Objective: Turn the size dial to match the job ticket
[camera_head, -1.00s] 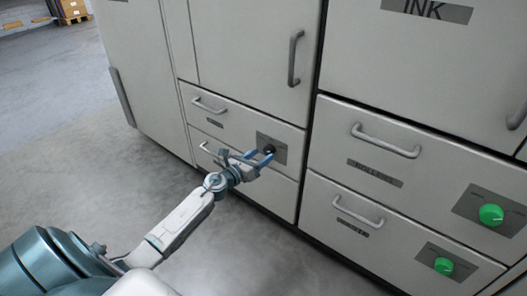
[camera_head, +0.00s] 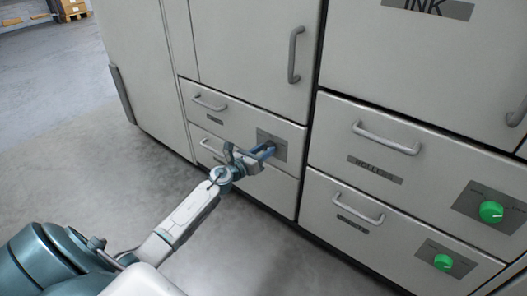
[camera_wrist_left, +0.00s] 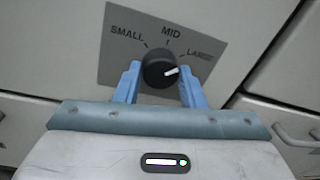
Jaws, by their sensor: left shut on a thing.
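The size dial (camera_wrist_left: 158,72) is a round black knob with a white pointer, on a grey plate (camera_wrist_left: 118,70) marked SMALL, MID and LARGE. In the left wrist view its pointer aims right and slightly up, on the LARGE side and a little below that mark. My left gripper (camera_head: 271,150) is at the plate (camera_head: 279,142), its blue fingers shut on the dial from both sides. In the head view the fingers mostly hide the dial. My right gripper is not in view. No job ticket is in view.
Drawers with grey bar handles (camera_head: 387,139) surround the plate. Two green knobs (camera_head: 491,212) (camera_head: 443,262) sit on other drawers at the right. A tall door handle (camera_head: 295,55) is above. The grey floor (camera_head: 90,150) at the left is clear.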

